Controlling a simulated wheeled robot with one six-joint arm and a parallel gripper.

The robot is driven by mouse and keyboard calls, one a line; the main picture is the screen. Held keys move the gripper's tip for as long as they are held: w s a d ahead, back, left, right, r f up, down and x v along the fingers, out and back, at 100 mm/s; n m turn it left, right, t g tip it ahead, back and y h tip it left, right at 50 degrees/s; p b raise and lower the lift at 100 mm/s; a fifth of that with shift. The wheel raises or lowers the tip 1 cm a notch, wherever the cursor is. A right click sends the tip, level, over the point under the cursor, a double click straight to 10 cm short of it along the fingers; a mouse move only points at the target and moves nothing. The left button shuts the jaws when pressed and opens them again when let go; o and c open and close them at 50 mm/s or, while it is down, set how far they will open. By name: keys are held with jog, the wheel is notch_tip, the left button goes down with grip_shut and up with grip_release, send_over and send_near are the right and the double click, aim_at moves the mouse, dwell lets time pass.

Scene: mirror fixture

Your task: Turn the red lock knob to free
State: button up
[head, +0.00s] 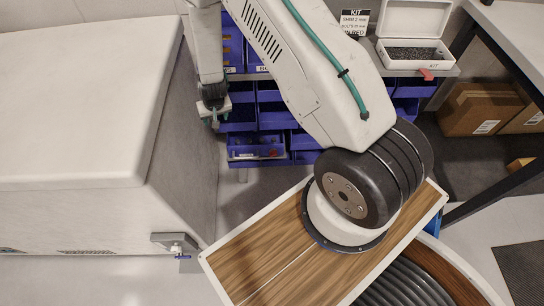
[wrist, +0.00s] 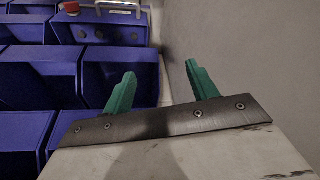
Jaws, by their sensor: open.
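My gripper (head: 214,122) is open and empty, with green fingers, and hangs beside the blue bins at the left end of their rack. In the wrist view its two fingers (wrist: 160,90) are spread apart with nothing between them. A small red piece (wrist: 71,7) shows at the top left of the wrist view, beyond the fingers and apart from them. Another red piece (head: 426,74) is on the shelf edge at the upper right of the head view. I cannot tell whether either is the lock knob, nor any knob's setting.
Blue bins (head: 277,117) fill the rack beside my gripper. A large white cabinet (head: 80,100) stands at the left, with a grey bracket (head: 175,240) and blue-handled fitting at its lower corner. An open white box (head: 412,48) sits on the shelf.

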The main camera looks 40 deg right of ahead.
jog(key=d+f+t+h, duration=0.2)
jog(key=d+f+h, duration=0.15)
jog(key=f, duration=1.15)
jog(key=t+h, duration=0.5)
jog(key=h, duration=0.1)
send_near(272, 155)
jog(key=w+d, duration=0.1)
jog(key=x, duration=0.8)
jog(key=shift+s+d+f, duration=0.1)
jog(key=shift+f, duration=0.05)
jog(key=c, duration=1)
